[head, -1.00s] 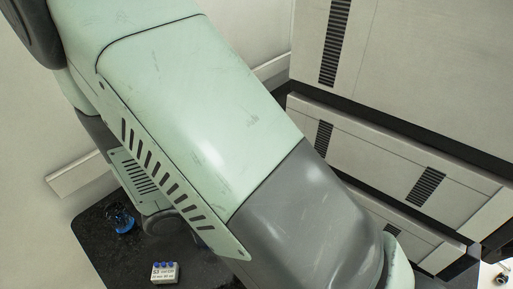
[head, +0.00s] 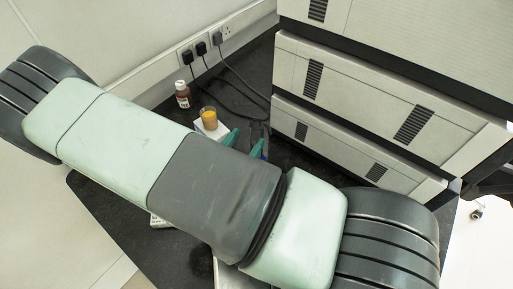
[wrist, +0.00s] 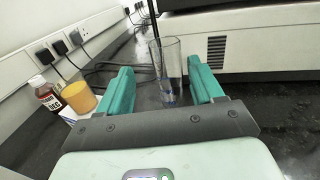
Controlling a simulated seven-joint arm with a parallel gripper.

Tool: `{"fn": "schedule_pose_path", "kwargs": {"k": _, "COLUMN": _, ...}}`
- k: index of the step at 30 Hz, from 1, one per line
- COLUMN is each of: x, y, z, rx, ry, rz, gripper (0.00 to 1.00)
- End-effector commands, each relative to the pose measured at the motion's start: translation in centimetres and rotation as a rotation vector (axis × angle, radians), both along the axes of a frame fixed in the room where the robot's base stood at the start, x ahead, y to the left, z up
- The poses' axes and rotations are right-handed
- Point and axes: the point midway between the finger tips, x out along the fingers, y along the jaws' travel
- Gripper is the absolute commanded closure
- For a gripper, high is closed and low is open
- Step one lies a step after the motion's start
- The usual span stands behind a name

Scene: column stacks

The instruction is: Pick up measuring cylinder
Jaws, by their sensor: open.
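The measuring cylinder (wrist: 171,62), a clear upright glass tube with blue low down, shows in the wrist view between the two teal fingers of my gripper (wrist: 160,72). The fingers are apart, with a visible gap on each side of the glass. I cannot tell whether it stands between the fingertips or just beyond them. In the head view only the teal fingertips of my gripper (head: 244,143) show past my arm, which hides most of the gripper. I cannot make out the cylinder there.
A brown bottle (head: 183,94) and an orange-filled beaker (head: 209,118) stand left of my fingers; the bottle (wrist: 44,94) and beaker (wrist: 78,97) show in the wrist view too. Grey stacked units (head: 375,100) rise to the right. Black cables (head: 235,85) lie behind on the dark bench.

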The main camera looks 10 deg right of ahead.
Motion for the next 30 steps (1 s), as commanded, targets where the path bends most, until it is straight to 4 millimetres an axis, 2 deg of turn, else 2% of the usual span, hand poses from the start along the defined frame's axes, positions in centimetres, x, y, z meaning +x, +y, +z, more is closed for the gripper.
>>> {"fn": "schedule_pose_path", "kwargs": {"k": 9, "x": 3.1, "y": -3.1, "z": 0.3, "rx": 0.000, "ry": -0.001, "rz": -0.005, "gripper": 0.34}}
{"fn": "schedule_pose_path", "kwargs": {"k": 19, "x": 3.7, "y": -3.5, "z": 0.3, "rx": 0.000, "ry": 0.000, "rz": -0.002, "gripper": 0.34}}
{"fn": "schedule_pose_path", "kwargs": {"k": 30, "x": 3.7, "y": -3.5, "z": 0.3, "rx": 0.000, "ry": 0.000, "rz": -0.002, "gripper": 0.91}}
